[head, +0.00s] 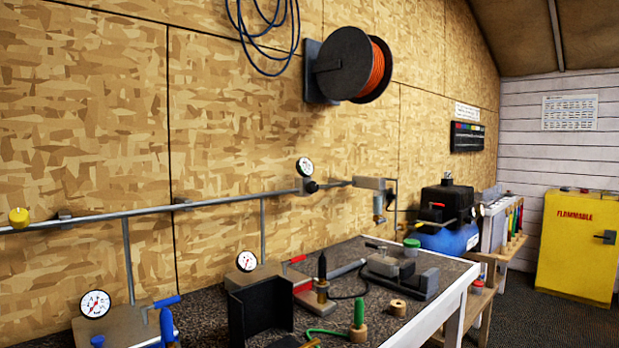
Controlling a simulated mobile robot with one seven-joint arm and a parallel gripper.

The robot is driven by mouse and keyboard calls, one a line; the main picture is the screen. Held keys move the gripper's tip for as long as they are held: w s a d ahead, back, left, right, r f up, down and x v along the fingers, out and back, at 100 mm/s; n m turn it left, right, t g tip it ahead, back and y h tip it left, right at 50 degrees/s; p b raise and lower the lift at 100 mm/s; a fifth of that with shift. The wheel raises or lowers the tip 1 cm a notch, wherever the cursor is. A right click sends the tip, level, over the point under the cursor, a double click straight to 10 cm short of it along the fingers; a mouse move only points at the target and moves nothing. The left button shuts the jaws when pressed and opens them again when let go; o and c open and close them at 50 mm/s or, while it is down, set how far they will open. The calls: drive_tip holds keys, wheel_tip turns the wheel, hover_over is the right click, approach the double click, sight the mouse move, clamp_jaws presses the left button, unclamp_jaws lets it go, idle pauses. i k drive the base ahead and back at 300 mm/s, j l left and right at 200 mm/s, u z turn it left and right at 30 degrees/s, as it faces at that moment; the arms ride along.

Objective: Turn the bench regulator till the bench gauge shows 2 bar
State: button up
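A round white gauge (304,167) sits on the wall pipe, with a black knob (312,186) just below it. A second white gauge (95,304) stands on a grey block at the lower left, near a blue lever (165,301). A third gauge (246,260) stands further back on the bench, near a red lever (297,259). The dials are too small to read for certain. I cannot tell for sure which gauge and knob are the bench gauge and bench regulator. My gripper is not in view.
A dark-topped bench (440,270) runs along the wall, holding a black upright holder (262,310), a vise-like tool (400,275) and a green-handled tool (358,318). A blue compressor (450,237) and yellow cabinet (578,245) stand beyond. Floor at right is clear.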

sight(312, 187)
drive_tip(key=i+l, duration=0.1)
drive_tip(key=l, duration=0.2)
drive_tip(key=i+l+u, duration=0.15)
drive_tip(key=l, duration=0.2)
drive_tip(key=i+l, duration=0.1)
drive_tip(key=l, duration=0.2)
drive_tip(key=i+l+u, duration=0.15)
drive_tip(key=l, duration=0.2)
drive_tip(key=i+j, duration=0.35)
drive_tip(key=j, duration=0.1)
